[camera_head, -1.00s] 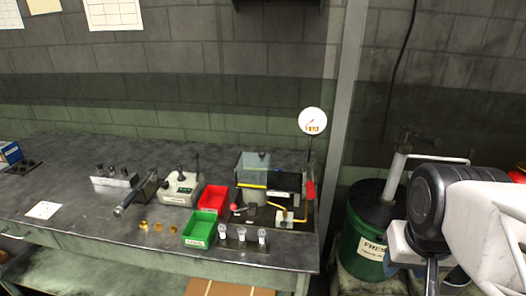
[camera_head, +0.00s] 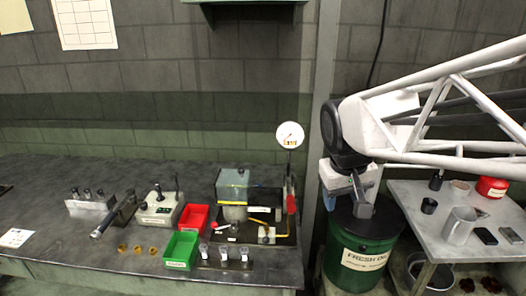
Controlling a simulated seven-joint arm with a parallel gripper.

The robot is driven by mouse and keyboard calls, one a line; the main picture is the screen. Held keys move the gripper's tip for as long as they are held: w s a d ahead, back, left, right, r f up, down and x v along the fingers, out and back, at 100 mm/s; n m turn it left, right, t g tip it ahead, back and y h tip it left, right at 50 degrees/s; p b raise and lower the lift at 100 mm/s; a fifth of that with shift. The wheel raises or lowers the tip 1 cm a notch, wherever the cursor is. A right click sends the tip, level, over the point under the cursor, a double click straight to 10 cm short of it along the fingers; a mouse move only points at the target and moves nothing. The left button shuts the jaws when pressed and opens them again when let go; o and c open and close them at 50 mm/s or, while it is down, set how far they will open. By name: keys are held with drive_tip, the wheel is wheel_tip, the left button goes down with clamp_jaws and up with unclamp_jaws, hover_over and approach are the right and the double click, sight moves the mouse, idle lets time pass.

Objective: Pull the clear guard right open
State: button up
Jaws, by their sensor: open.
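The clear guard (camera_head: 233,184) is a see-through box with a yellow lower edge on the bolt former (camera_head: 262,225), near the right end of the bench. It appears to be down over the front left of the machine. My gripper (camera_head: 362,207) hangs to the right of the bench, in front of the green drum, well apart from the guard. It is open, and I see nothing between its fingers. Its fingertips are small and partly dark in this view.
A round gauge (camera_head: 290,135) and a red-handled lever (camera_head: 291,202) stand at the machine's right. Red (camera_head: 194,217) and green (camera_head: 181,249) bins sit left of it. A green drum (camera_head: 362,250) and a side table (camera_head: 455,235) with a mug stand right of the bench.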

drive_tip(key=w+a+n+h, duration=0.1)
drive_tip(key=w+a+n, duration=0.2)
drive_tip(key=w+a, duration=1.05)
drive_tip(key=n, duration=0.3)
approach(239, 169)
drive_tip(key=shift+w+f+h, duration=0.15)
drive_tip(key=shift+f+h, duration=0.25)
drive_tip(key=shift+f, duration=0.4)
drive_tip(key=shift+f, duration=0.1)
drive_tip(key=shift+x, duration=3.85)
drive_tip(key=shift+w, duration=0.1)
clamp_jaws()
